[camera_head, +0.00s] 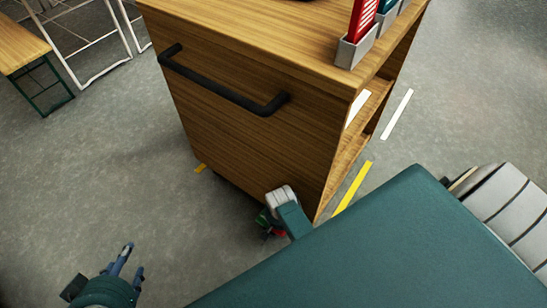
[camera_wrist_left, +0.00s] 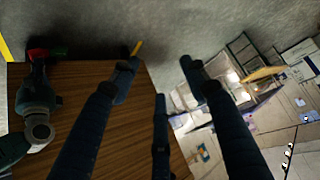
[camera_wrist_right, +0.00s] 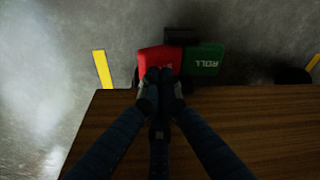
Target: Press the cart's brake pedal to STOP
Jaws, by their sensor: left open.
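The wooden cart (camera_head: 250,135) stands in the middle of the head view. Its brake pedal (camera_head: 265,218) shows low at its base, partly hidden by my right arm. In the right wrist view the pedal has a red half (camera_wrist_right: 150,60), its lettering mostly covered, and a green half (camera_wrist_right: 204,60) marked ROLL. My right gripper (camera_wrist_right: 159,76) is shut and empty, its fingertips over the red half; I cannot tell whether they touch. The red half also shows in the left wrist view (camera_wrist_left: 37,55). My left gripper (camera_head: 130,260) is open and empty, left of the pedal above the floor.
A black handle (camera_head: 222,82) crosses the cart's end panel. Holders with a red item (camera_head: 363,18) stand on the cart top. Yellow tape (camera_head: 353,187) marks the floor beside the cart. A wooden bench (camera_head: 18,45) stands at far left. The floor left of the cart is clear.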

